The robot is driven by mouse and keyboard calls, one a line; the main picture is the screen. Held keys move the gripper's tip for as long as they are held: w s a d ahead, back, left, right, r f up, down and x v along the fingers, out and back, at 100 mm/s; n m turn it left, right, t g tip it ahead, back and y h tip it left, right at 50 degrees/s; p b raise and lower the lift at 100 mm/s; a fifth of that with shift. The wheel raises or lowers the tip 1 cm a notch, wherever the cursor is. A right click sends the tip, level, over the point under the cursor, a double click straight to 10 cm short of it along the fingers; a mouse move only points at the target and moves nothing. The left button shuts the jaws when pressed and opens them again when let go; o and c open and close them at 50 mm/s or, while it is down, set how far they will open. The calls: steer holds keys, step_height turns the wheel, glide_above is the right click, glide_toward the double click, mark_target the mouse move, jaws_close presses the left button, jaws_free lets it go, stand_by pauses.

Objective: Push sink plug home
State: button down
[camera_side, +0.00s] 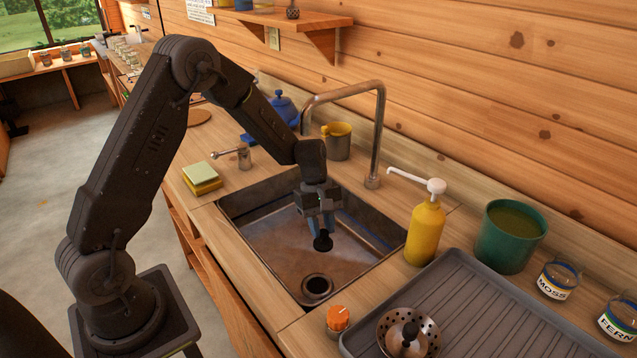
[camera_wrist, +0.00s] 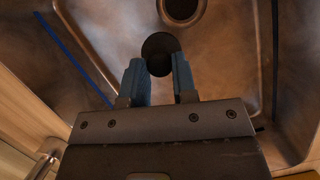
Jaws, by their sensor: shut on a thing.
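My gripper (camera_side: 318,222) points down into the metal sink (camera_side: 270,222) and is shut on the black sink plug (camera_side: 323,242). The plug hangs above the sink floor, with its round dark end lowest. The drain hole (camera_side: 317,287) is a dark opening with a metal ring, nearer the camera than the plug and apart from it. In the wrist view, the plug (camera_wrist: 160,52) shows as a dark disc at the blue fingertips of my gripper (camera_wrist: 160,78). The drain (camera_wrist: 182,10) is just beyond it, cut by the top edge.
The tall tap (camera_side: 372,140) arches at the sink's back. A yellow soap bottle (camera_side: 425,232) and a grey drainboard (camera_side: 470,310) stand to the right. An orange-topped jar (camera_side: 338,320) and a strainer (camera_side: 390,335) are at the front. Sponges (camera_side: 201,180) lie left.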

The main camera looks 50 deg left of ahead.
steer(key=s+d+f+m, duration=0.1)
steer(key=s+d+m, duration=0.2)
steer(key=s+d, duration=0.1)
steer(key=shift+s+f+g, duration=0.25)
steer(key=shift+s+g, duration=0.05)
steer(key=shift+g, duration=0.1)
steer(key=shift+f, duration=2.3)
steer(key=shift+f, duration=0.15)
steer(key=shift+f, duration=0.55)
steer(key=c, duration=0.8)
jaws_free()
